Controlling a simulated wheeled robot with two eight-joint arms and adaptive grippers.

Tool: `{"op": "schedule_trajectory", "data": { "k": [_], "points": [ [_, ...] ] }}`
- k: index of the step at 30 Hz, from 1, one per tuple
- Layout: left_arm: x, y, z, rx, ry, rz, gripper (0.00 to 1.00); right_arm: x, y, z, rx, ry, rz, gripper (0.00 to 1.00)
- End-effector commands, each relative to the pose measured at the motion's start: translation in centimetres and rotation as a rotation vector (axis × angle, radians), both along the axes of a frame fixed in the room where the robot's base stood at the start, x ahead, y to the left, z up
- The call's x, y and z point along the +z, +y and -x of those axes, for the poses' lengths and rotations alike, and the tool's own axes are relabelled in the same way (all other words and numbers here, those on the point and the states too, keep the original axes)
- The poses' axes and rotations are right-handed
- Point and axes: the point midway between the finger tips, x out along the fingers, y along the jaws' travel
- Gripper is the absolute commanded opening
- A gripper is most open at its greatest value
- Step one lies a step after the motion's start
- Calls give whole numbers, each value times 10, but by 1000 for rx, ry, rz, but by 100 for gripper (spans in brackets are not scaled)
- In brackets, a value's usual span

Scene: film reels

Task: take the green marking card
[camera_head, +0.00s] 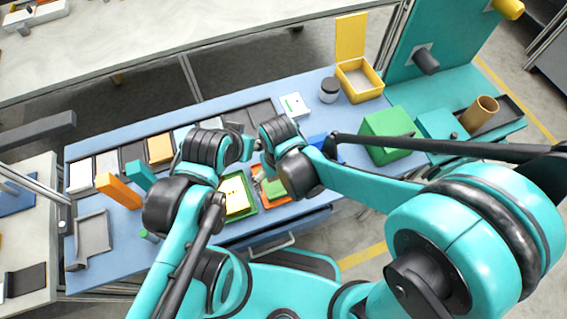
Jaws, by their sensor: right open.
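A small green piece (273,188), which looks like the green marking card, lies in an orange tray (284,200) near the front edge of the blue table. My right arm partly covers the tray. My right gripper (261,179) is small and dark in this view, open, over the left side of the orange tray. I cannot tell whether it touches the green piece. My left arm comes in at the left of the orange tray, and its gripper is not clearly visible behind its links.
A green tray (250,209) with a pale yellow card (234,197) lies left of the orange tray. A green box (388,136), a dark-lidded jar (329,90) and a yellow box (360,81) stand to the right. An orange block (118,191) and a grey tray (93,238) are at left.

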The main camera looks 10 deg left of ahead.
Motion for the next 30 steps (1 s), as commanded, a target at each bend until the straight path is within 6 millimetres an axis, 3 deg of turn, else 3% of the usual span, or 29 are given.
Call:
{"op": "schedule_trajectory", "data": {
  "k": [13, 21, 29, 30],
  "points": [
    [-31, 0, 0, 0, 0, 0, 40, -41, 2, 1, 4, 4, 4, 93],
    [-62, 0, 0, 0, 0, 0, 40, -79, 2, 1, 4, 4, 4, 93],
    [-60, 0, 0, 0, 0, 0, 40, -79, 1, 1, 4, 4, 4, 93],
    [-60, 0, 0, 0, 0, 0, 40, -79, 1, 1, 4, 4, 4, 85]
  ]
}}
